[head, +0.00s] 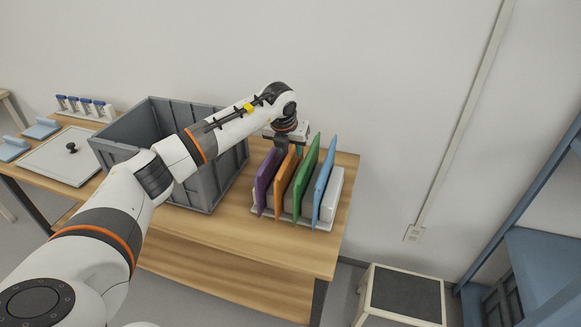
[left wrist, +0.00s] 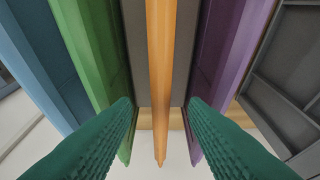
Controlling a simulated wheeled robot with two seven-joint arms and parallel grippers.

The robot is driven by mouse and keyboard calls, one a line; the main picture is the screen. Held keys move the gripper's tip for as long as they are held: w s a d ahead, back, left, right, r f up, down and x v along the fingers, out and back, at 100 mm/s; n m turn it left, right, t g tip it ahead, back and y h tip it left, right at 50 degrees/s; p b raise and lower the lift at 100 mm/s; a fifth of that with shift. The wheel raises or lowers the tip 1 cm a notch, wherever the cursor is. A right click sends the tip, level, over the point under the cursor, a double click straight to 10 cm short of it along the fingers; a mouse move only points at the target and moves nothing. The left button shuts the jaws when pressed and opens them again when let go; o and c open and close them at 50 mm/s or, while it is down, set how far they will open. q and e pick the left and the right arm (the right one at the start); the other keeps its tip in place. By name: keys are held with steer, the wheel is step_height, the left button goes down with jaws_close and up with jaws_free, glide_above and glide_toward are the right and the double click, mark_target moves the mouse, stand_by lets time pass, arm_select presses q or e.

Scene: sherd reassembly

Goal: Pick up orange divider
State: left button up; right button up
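The orange divider (head: 285,184) stands upright in a white rack (head: 262,217) on the table, between the purple divider (head: 266,180) and the green divider (head: 306,175). My left gripper (head: 289,146) is above the rack at the orange divider. In the left wrist view, the orange divider (left wrist: 161,70) runs down the middle between the two green fingers (left wrist: 160,120) of my left gripper. The fingers are apart, with a gap on each side of the divider. My right gripper is not in view.
A blue divider (head: 325,190) stands at the rack's right end. A grey crate (head: 214,186) is close on the left. A white board with a black knob (head: 72,148) and a vial rack (head: 85,107) are farther left. A stool (head: 403,293) stands at the lower right.

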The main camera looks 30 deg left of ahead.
mark_target(291, 152)
arm_select(q)
steer(key=p+x, duration=0.1)
steer(key=x, duration=0.4)
steer(key=shift+f, duration=0.15)
steer(key=shift+c, duration=0.2)
jaws_close()
